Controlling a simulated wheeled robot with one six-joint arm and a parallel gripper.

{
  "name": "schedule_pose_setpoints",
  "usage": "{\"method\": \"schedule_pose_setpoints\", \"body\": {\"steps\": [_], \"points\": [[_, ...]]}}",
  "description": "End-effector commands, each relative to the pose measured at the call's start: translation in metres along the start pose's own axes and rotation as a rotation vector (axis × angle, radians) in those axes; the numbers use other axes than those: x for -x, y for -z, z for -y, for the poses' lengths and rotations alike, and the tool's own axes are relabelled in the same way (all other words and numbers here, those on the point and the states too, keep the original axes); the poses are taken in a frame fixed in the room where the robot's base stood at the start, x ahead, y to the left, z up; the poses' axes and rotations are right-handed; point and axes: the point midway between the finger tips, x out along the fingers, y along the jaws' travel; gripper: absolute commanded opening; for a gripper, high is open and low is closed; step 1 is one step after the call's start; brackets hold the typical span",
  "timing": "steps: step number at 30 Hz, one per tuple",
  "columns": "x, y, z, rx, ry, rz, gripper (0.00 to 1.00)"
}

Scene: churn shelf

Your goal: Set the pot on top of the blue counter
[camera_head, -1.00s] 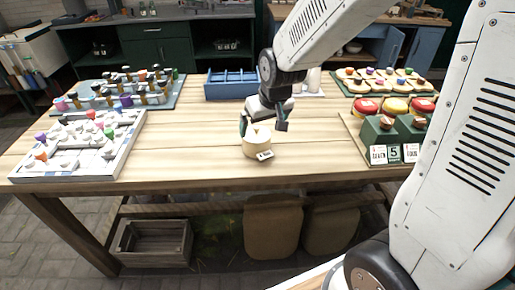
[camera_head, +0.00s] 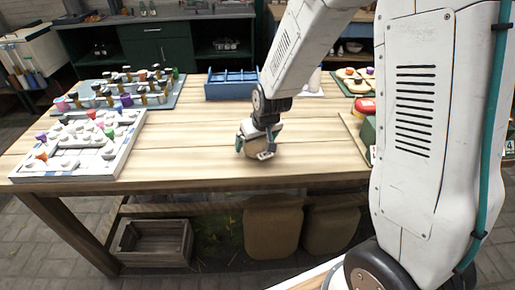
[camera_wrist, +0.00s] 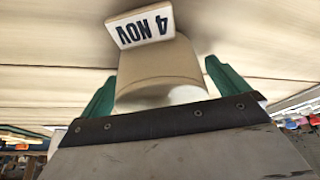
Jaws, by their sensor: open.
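A cream pot (camera_head: 255,151) stands near the front edge of the wooden workbench. It carries a white tag reading "4 NOV", which faces the wrist camera (camera_wrist: 145,26). My gripper (camera_head: 254,147) is open and lowered around the pot. In the wrist view, the pot's body (camera_wrist: 160,68) lies between my gripper's (camera_wrist: 160,82) two green fingers, with gaps visible at the sides. The blue counter, with its wooden top (camera_head: 363,16), is at the back right and mostly hidden behind my arm.
A white tray (camera_head: 62,171) of small parts and a blue-grey board (camera_head: 170,101) stand on the workbench (camera_head: 190,140) at left. A blue divided box (camera_head: 232,90) is at its back. Boards at right are partly hidden by my arm. The middle is clear.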

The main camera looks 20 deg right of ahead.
Motion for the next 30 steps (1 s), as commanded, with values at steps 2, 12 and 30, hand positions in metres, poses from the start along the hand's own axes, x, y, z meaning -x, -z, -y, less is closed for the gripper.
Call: {"method": "schedule_pose_setpoints", "body": {"steps": [2,12,30], "points": [[0.0,0.0,0.0,0.0,0.0,0.0,0.97],[0.001,0.001,0.0,0.0,0.0,-0.001,0.18],[0.032,0.014,-0.005,-0.006,-0.003,-0.004,0.18]]}}
